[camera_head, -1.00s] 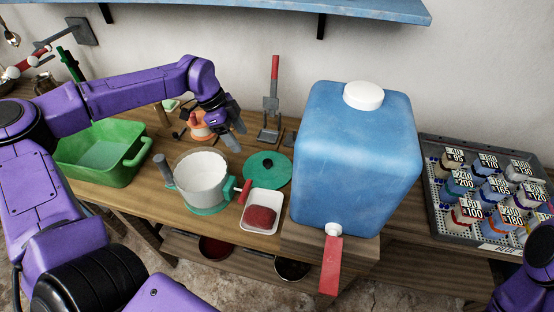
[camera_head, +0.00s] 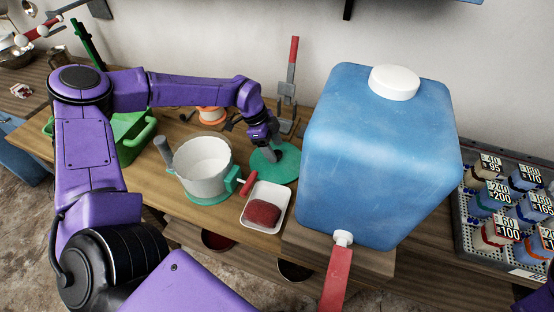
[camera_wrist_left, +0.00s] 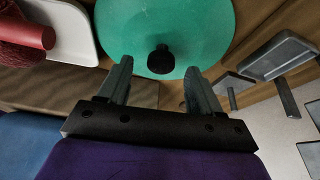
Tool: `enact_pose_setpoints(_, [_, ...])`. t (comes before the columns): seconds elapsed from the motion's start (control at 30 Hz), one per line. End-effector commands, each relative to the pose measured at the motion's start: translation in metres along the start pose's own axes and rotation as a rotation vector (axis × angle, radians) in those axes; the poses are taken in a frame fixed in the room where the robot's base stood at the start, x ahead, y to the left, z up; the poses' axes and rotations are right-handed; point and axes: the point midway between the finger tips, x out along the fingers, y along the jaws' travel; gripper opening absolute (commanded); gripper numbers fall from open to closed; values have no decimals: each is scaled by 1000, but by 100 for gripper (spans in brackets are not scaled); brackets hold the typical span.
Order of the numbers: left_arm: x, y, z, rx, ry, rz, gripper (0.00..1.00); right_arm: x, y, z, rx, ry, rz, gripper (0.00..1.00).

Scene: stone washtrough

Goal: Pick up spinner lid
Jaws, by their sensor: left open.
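The spinner lid is a flat teal-green disc (camera_head: 285,170) with a dark knob, lying on the wooden bench between the white spinner bowl (camera_head: 203,163) and the blue water tank. In the left wrist view the lid (camera_wrist_left: 205,35) fills the top middle, and its black knob (camera_wrist_left: 161,60) stands between my fingertips. My left gripper (camera_head: 272,153) is over the lid and hides its knob in the head view. In the wrist view the left gripper (camera_wrist_left: 160,80) is open, one finger on each side of the knob, with gaps showing. My right gripper is not in view.
A white tray with a dark red sponge (camera_head: 263,213) sits in front of the lid. The blue tank (camera_head: 375,160) with a red tap handle (camera_head: 336,280) stands close on the right. A red-handled tool (camera_head: 290,80) stands behind. A green basin (camera_head: 135,140) is at left.

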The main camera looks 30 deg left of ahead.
Motion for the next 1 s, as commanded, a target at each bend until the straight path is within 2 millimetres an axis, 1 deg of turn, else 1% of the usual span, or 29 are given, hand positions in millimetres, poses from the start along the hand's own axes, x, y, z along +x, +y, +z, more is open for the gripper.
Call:
enact_pose_setpoints(0.03, [8, 1, -1, 1, -4, 5, 65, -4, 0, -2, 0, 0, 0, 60])
enact_pose_setpoints(0.13, [20, 0, -1, 1, -2, 2, 65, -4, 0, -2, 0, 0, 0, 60])
enact_pose_setpoints(0.2, [23, 0, -1, 1, -1, 0, 65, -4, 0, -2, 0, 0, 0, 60])
enact_pose_setpoints(0.37, [23, 0, -1, 1, 0, 0, 65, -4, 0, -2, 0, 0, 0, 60])
enact_pose_setpoints(0.47, [23, 0, -1, 2, 0, 0, 35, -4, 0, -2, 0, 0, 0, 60])
enact_pose_setpoints(0.5, [23, 0, -1, 2, 0, 0, 22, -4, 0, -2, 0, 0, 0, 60])
enact_pose_setpoints(0.57, [23, 0, -1, 2, 0, 0, 3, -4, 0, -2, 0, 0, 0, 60])
enact_pose_setpoints(0.6, [23, 0, -1, 2, 0, 0, 0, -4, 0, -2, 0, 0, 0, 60])
enact_pose_setpoints(0.8, [22, 0, -1, 2, 0, 0, 0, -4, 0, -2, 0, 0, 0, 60])
enact_pose_setpoints(0.87, [19, -1, -3, 3, 1, -1, 0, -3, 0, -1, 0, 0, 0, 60])
enact_pose_setpoints(0.97, [4, -1, -10, 3, 4, -4, 0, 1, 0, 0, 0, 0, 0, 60])
enact_pose_setpoints(1.0, [-4, -1, -13, 4, 4, -5, 0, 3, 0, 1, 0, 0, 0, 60])
